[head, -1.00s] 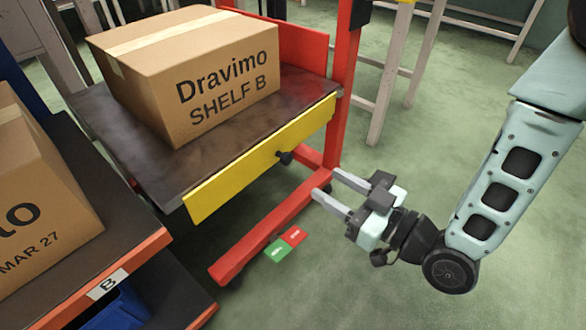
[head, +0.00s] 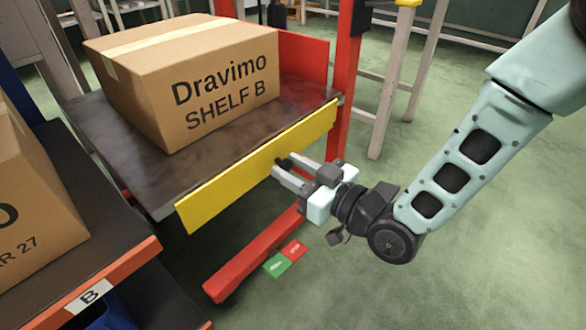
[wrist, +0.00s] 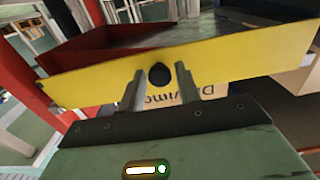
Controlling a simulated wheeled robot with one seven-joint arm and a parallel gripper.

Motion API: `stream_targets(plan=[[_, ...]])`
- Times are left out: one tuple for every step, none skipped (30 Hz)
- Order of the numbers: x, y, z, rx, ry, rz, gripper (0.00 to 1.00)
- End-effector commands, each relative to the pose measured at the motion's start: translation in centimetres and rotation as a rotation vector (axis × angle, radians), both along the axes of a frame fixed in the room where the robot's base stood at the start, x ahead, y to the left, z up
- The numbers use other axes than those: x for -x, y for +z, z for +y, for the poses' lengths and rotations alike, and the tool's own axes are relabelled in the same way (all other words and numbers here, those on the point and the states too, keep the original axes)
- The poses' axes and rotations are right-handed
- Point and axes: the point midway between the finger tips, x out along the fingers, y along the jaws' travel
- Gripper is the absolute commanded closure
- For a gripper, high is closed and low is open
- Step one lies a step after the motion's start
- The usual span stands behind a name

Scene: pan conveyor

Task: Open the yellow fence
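The yellow fence (head: 232,183) is a flat yellow panel standing upright along the near edge of the dark platform. It also shows in the wrist view (wrist: 240,62). A black knob (wrist: 159,74) sticks out from its face. My gripper (head: 281,168) is at the fence's outer face, close to the knob. In the wrist view its two fingers (wrist: 159,82) are apart, one on each side of the knob. I cannot tell whether the fingertips touch the fence. Nothing is gripped.
A cardboard box (head: 170,85) marked "Dravimo SHELF B" sits on the dark platform (head: 115,150) behind the fence. A red post (head: 345,85) stands at the fence's right end. A shelf (head: 105,283) labelled B holds another box (head: 30,200) at left. Floor at right is clear.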

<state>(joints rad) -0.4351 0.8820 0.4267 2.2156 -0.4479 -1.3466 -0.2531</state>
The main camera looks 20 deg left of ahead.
Motion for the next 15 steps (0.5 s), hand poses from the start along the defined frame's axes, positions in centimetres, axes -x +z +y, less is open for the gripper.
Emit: stream_targets(plan=[[0.0, 0.0, 0.0, 0.0, 0.0, 0.0, 0.81], [0.0, 0.0, 0.0, 0.0, 0.0, 0.0, 0.9], [0.0, 0.0, 0.0, 0.0, 0.0, 0.0, 1.0], [0.0, 0.0, 0.0, 0.0, 0.0, 0.0, 1.0], [0.0, 0.0, 0.0, 0.0, 0.0, 0.0, 1.0], [0.0, 0.0, 0.0, 0.0, 0.0, 0.0, 1.0], [0.0, 0.0, 0.0, 0.0, 0.0, 0.0, 1.0], [0.0, 0.1, 0.0, 0.0, 0.0, 0.0, 1.0], [0.0, 0.4, 0.0, 0.0, 0.0, -0.001, 1.0], [0.0, 0.6, 0.0, 0.0, 0.0, -0.001, 1.0], [0.0, 0.9, 0.0, 0.0, 0.0, -0.001, 1.0], [0.0, 1.4, 0.0, -0.001, 0.0, -0.001, 1.0], [0.0, 1.8, 0.0, -0.001, 0.0, -0.001, 1.0], [0.0, 2.2, 0.0, -0.001, 0.0, -0.001, 1.0], [0.0, 2.9, 0.0, -0.001, 0.0, -0.001, 1.0]])
